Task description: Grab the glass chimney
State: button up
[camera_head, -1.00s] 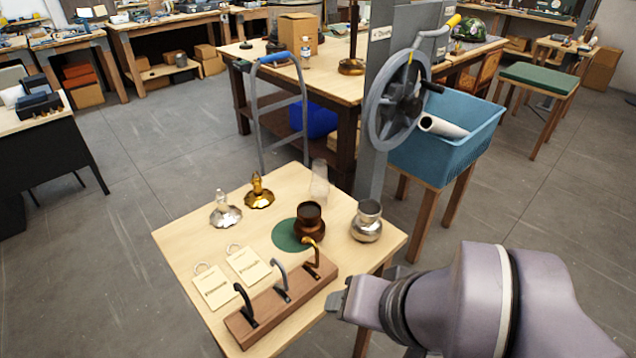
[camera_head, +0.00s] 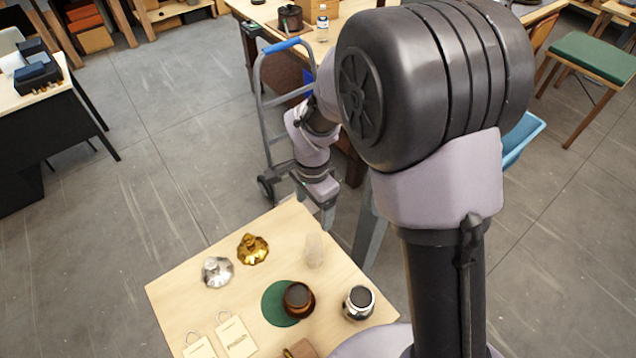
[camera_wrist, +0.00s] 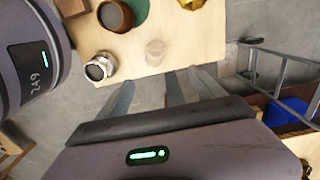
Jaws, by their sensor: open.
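The glass chimney (camera_head: 314,250) is a pale, see-through tube standing near the far right edge of the light wood table (camera_head: 190,285). In the wrist view it appears as a faint rounded outline (camera_wrist: 155,48) near the table edge. My gripper (camera_head: 328,217) hangs above and beyond the chimney, near the table's far corner. It is apart from the chimney. In the wrist view my fingers (camera_wrist: 155,88) are spread with bare floor between them, and the chimney shows just past the tips. Nothing is held.
A brown pot (camera_head: 298,298) on a green mat (camera_head: 268,306) and a silver pot (camera_head: 358,302) stand nearby. Gold (camera_head: 252,249) and silver (camera_head: 217,271) scalloped pieces and tags (camera_head: 235,338) are to the left. A hand truck (camera_head: 270,125) stands behind the table.

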send_over(314, 246)
jog(key=w, duration=0.2)
notch_tip(314, 246, down, 5)
jog(key=shift+f+b, duration=0.15)
jog(key=shift+b, duration=0.3)
notch_tip(314, 246, down, 12)
jog(key=shift+r+b, duration=0.25)
jog(key=shift+b, duration=0.15)
jog(key=c, duration=1.5)
